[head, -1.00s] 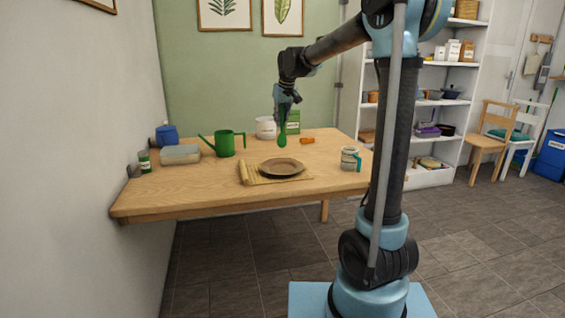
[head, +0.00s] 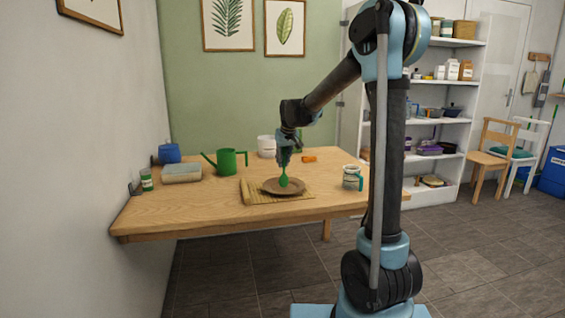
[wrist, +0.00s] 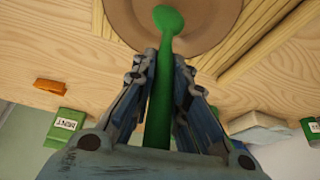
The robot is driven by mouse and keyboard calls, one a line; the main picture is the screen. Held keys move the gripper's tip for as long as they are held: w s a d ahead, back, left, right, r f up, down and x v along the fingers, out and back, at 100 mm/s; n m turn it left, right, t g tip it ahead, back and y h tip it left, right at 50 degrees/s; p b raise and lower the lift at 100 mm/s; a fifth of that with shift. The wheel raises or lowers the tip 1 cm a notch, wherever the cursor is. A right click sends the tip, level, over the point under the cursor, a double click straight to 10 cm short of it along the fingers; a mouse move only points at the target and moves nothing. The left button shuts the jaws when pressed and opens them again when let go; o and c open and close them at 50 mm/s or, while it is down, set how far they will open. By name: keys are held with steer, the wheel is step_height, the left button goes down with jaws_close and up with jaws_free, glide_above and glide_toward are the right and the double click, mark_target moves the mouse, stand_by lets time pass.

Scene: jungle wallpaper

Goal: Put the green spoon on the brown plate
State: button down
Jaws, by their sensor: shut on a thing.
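The green spoon (head: 284,178) hangs nearly upright from my gripper (head: 284,158), bowl end down. In the wrist view the spoon (wrist: 163,80) runs between the two fingers of my gripper (wrist: 166,62), which are shut on its handle. The brown plate (head: 297,189) lies on a bamboo mat on the table. The spoon's bowl is over the plate in both views; I cannot tell whether it touches it. In the wrist view the plate (wrist: 215,25) is at the top, partly behind the spoon and fingers.
The bamboo mat (head: 250,193) lies under the plate. A glass mug (head: 352,178) stands to its right, a green watering can (head: 228,161) behind left, a white pot (head: 266,146) and orange object (head: 309,159) behind. The table's (head: 190,212) front left is clear.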

steer(key=c, duration=1.6)
jaws_free()
steer(key=v, duration=1.2)
steer(key=s+d+f+m+h, duration=0.1)
steer(key=s+d+f, duration=0.3)
steer(key=s+d, duration=0.5)
steer(key=s+d+f+m, duration=0.1)
steer(key=s+d+f, duration=0.2)
steer(key=s+d, duration=0.5)
steer(key=s+d+f+m, duration=0.1)
steer(key=s+d+f, duration=0.1)
steer(key=s+f, duration=0.3)
steer(key=s+d+f+m+g, duration=0.1)
steer(key=s+d+f, duration=0.1)
steer(key=s+f, duration=0.3)
steer(key=s+d+f, duration=0.2)
steer(key=s+f, duration=0.4)
steer(key=s, duration=0.5)
steer(key=shift+s+m+g+h, duration=0.3)
steer(key=shift+m+g+h, duration=0.1)
